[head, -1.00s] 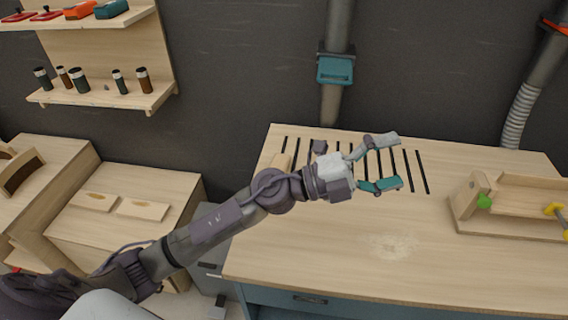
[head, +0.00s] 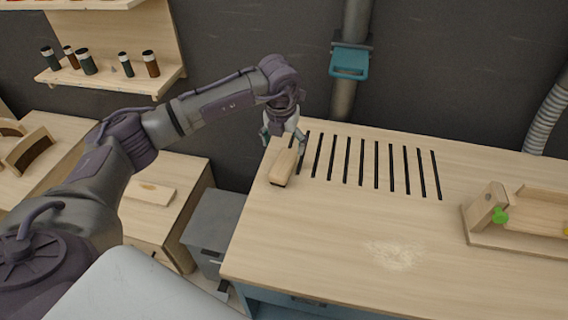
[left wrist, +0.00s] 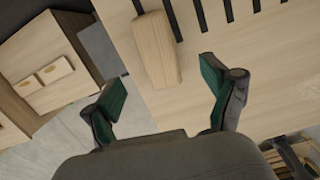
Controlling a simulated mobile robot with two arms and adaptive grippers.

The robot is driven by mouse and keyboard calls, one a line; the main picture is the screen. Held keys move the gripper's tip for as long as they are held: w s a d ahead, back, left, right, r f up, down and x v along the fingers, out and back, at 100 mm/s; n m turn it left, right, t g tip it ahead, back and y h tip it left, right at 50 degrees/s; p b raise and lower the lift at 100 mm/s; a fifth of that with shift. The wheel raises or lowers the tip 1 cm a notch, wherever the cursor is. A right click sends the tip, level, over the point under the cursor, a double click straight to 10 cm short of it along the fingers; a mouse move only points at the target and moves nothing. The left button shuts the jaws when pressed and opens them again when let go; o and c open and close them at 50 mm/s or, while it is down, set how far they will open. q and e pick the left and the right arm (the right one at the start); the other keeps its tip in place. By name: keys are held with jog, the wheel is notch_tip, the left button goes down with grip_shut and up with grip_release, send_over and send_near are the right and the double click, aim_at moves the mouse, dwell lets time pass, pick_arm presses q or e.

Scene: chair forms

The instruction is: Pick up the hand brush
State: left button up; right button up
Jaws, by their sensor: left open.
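The hand brush (head: 286,166) is a pale wooden block with a dark underside at its near end. It lies at the back left of the workbench, beside the slots. In the left wrist view the brush (left wrist: 155,50) shows as a plain wooden block beyond the fingers, between their two lines. My left gripper (head: 285,137) points down at the brush's far end, with its fingers spread. In the left wrist view the green-padded fingers (left wrist: 165,84) are apart, with nothing between the tips. The right gripper is not in view.
The workbench (head: 330,235) has dark slots (head: 376,165) along its back and pale dust (head: 393,254) at its middle front. A wooden fixture (head: 488,208) with a green knob stands at the right. A grey bin (head: 210,225) stands left of the bench. A shelf (head: 120,82) holds several jars.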

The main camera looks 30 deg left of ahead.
aim_at(284, 161)
pick_arm(q)
jog(key=f, duration=0.3)
jog(key=shift+w, duration=0.3)
jog(key=shift+a+f+p, duration=0.1)
jog(key=shift+f+p, duration=0.15)
jog(key=shift+p, duration=0.15)
jog(key=f+p, duration=0.1)
jog(key=f, duration=0.1)
jog(key=f+p, duration=0.1)
jog(key=f, duration=0.1)
jog(key=shift+w+a+f, duration=0.15)
jog(key=shift+a, duration=0.05)
jog(key=shift+f, duration=0.25)
jog(key=c, duration=1.3)
jog(key=shift+w+r, duration=0.1)
jog(key=shift+r, duration=0.05)
jog(key=shift+c, duration=0.2)
